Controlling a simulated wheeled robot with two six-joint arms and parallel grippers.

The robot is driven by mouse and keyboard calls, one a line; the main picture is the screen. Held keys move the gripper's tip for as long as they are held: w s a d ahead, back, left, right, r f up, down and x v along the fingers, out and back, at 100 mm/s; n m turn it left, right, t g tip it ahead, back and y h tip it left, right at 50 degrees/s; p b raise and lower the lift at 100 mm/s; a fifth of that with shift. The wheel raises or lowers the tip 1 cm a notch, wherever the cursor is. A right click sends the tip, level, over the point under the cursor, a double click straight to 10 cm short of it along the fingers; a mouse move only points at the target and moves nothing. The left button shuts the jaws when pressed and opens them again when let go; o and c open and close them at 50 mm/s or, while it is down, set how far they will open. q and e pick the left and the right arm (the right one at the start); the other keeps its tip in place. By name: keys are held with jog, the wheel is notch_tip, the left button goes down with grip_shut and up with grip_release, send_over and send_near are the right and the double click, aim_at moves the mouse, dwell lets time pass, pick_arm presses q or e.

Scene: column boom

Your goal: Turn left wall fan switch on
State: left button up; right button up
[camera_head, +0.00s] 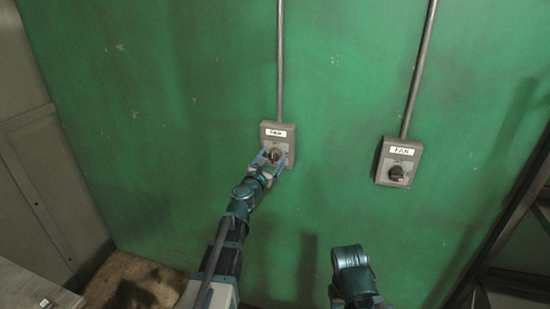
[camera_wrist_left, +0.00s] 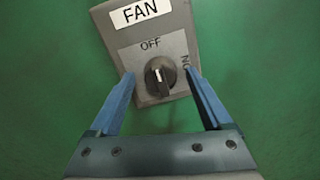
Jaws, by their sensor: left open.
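The left fan switch (camera_head: 277,131) is a grey box on the green wall, with a white FAN label. Its black rotary knob (camera_wrist_left: 160,76) shows close up in the left wrist view, below the OFF mark, with the ON mark at its right. The knob's white pointer line points up toward OFF. My left gripper (camera_head: 273,158) is open at this switch. In the left wrist view its blue fingers (camera_wrist_left: 160,82) stand on either side of the knob, with gaps visible between them and the knob. My right gripper is not in view.
A second grey fan switch (camera_head: 399,153) with a black knob is on the wall to the right. Conduits (camera_head: 281,60) run up from both boxes. Grey panels stand at the left and a dark metal frame (camera_head: 510,215) at the right. The wall between the switches is clear.

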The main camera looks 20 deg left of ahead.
pick_arm(q)
jog(key=shift+w, duration=0.35)
grip_shut()
